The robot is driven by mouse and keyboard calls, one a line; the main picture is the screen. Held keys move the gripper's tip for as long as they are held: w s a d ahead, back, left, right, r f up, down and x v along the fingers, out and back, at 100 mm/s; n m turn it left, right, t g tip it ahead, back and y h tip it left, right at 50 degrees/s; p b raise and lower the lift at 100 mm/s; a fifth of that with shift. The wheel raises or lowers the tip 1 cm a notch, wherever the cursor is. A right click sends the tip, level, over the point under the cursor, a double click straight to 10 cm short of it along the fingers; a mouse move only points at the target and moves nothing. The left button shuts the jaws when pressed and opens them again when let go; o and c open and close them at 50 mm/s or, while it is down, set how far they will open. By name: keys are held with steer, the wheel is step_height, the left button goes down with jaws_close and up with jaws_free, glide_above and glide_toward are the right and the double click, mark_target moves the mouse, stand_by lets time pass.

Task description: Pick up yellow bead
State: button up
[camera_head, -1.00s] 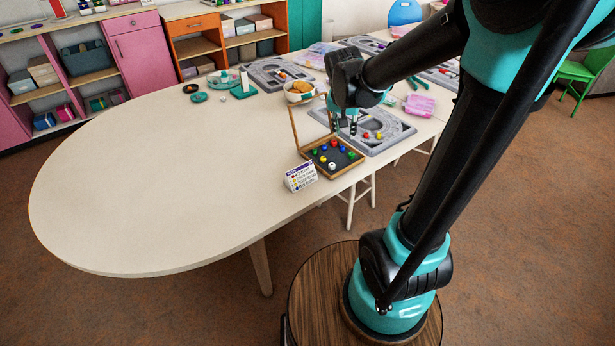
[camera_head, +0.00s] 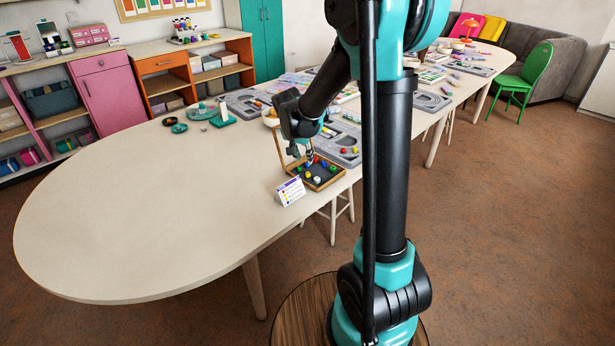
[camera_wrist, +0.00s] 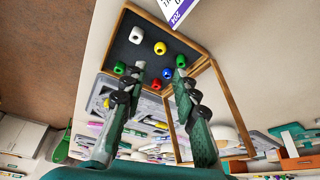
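The yellow bead (camera_wrist: 160,48) lies on the dark floor of a wooden-framed tray (camera_wrist: 118,33), between a white bead (camera_wrist: 136,34) and a green bead (camera_wrist: 181,60). In the head view the yellow bead (camera_head: 308,174) is small, near the tray's left side. My gripper (camera_wrist: 158,73) is open, with nothing held between its fingers. In the wrist view its fingertips stop short of the yellow bead, which shows beyond the gap. In the head view my gripper (camera_head: 306,157) is at the tray's far left part. Its height above the beads is hard to tell.
A printed card (camera_head: 290,191) stands in front. A grey bead board (camera_head: 345,146) lies behind.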

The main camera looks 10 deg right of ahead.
mark_target(307, 174)
steer(key=x, duration=0.3)
steer(key=shift+w+d+f, duration=0.1)
steer(key=shift+w+f, duration=0.05)
steer(key=shift+f, duration=0.05)
steer(key=shift+s+x, duration=0.1)
steer(key=shift+x, duration=1.3)
steer(key=shift+s+x, duration=0.15)
steer(key=shift+x, duration=1.3)
steer(key=shift+c, duration=0.4)
steer(key=c, duration=0.4)
